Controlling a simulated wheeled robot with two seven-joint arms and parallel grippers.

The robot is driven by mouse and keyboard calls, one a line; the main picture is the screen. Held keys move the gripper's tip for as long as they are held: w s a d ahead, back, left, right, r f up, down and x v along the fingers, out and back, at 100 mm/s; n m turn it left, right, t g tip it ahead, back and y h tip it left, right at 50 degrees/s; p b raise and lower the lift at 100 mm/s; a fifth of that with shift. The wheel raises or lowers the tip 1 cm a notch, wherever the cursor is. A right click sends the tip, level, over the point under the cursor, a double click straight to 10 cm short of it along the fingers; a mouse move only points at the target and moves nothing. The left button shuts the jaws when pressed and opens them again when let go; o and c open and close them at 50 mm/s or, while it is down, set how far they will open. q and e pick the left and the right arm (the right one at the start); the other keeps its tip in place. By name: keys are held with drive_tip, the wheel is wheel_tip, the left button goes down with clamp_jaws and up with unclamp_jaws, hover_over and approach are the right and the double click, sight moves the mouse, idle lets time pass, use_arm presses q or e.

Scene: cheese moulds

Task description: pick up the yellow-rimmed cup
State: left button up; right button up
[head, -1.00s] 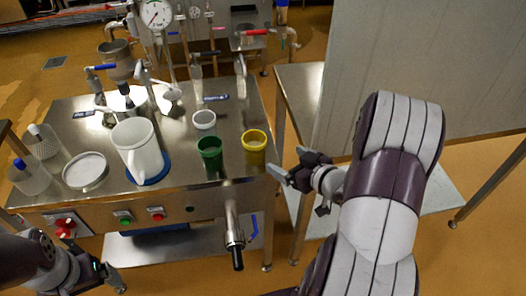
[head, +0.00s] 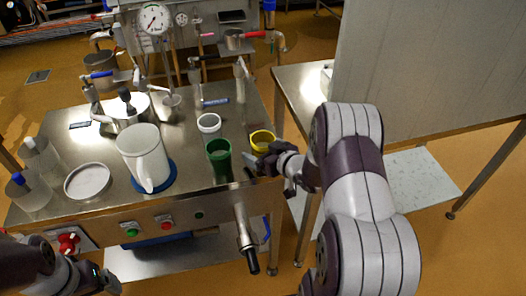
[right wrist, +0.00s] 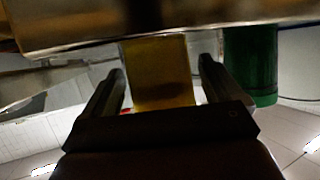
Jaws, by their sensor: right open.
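The yellow-rimmed cup (head: 262,138) stands upright near the right edge of the steel table, its lower part hidden by my right gripper (head: 256,166). In the right wrist view the cup (right wrist: 158,88) shows as a dark yellow body between the two open fingers of my right gripper (right wrist: 162,70), with a visible gap on each side. The fingers appear to reach along the cup's sides without being closed on it. My left gripper (head: 110,284) is at the bottom left, below the table's front edge; its jaw state is unclear.
A green cup (head: 218,158) stands just left of the yellow one; it shows in the right wrist view (right wrist: 250,65) too. A small white cup (head: 209,123), a white jug (head: 142,158) on a blue mat and a white dish (head: 88,181) are further left. A tap protrudes in front.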

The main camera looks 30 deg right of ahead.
drive_tip(key=c, duration=1.1)
drive_tip(key=shift+r, duration=0.1)
drive_tip(key=shift+c, duration=0.2)
